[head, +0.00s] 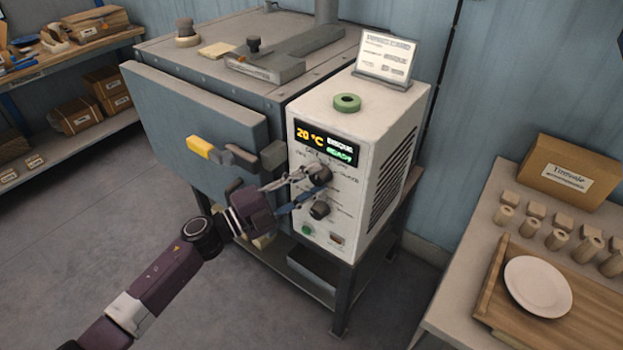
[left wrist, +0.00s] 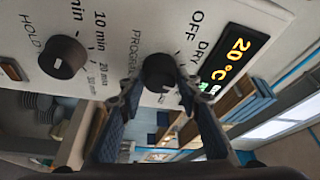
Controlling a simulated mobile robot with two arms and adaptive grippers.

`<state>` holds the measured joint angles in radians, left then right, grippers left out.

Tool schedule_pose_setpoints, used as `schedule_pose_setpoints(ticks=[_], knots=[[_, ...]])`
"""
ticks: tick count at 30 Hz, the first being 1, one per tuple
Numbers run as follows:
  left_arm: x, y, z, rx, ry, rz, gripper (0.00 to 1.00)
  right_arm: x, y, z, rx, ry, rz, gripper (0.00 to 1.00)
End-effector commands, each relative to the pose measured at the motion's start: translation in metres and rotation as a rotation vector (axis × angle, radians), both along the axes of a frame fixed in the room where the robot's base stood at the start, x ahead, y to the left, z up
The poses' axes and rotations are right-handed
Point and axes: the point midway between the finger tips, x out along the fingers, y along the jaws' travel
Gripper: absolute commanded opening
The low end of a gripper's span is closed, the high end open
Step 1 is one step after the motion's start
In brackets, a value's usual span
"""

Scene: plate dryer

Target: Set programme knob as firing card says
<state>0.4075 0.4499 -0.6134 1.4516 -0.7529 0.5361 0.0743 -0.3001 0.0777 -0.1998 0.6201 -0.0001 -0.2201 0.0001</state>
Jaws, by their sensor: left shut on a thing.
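The white control box (head: 350,120) stands to the right of the grey kiln's partly open door. My left gripper (head: 307,186) is shut on the upper dark knob (head: 320,174), with a finger on either side. In the left wrist view the fingertips (left wrist: 156,90) straddle this programme knob (left wrist: 158,72), beside OFF and DRY labels. Its pointer is too unclear to read. The lower hold knob (head: 320,209) is free; it also shows in the left wrist view (left wrist: 62,57). The display (head: 326,144) reads 20 °C and READY. The firing card (head: 385,60) stands on the box, its text unreadable. My right gripper is out of view.
The grey door (head: 195,130) with a yellow-ended handle (head: 210,150) stands close to my left arm. A table at right holds a white plate (head: 538,287), wooden pegs and a carton (head: 570,175). The floor at left is clear.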

Motion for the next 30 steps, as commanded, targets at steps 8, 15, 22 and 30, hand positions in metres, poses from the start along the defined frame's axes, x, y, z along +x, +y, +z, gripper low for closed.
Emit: schedule_pose_setpoints(ticks=[8, 15, 22, 30], knots=[[-0.0003, 0.0003, -0.0008, 0.084, -0.056, 0.000, 0.07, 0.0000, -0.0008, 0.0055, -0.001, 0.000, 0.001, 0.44], [-0.0004, 0.0000, -0.0012, 0.102, -0.071, -0.001, 0.07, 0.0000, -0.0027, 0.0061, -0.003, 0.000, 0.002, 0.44], [-0.0004, -0.0001, -0.0014, 0.102, -0.070, -0.001, 0.07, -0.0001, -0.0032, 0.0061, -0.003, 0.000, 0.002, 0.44], [-0.0002, 0.0000, -0.0008, 0.101, -0.071, -0.001, 0.49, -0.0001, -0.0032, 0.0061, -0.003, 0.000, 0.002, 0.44]])
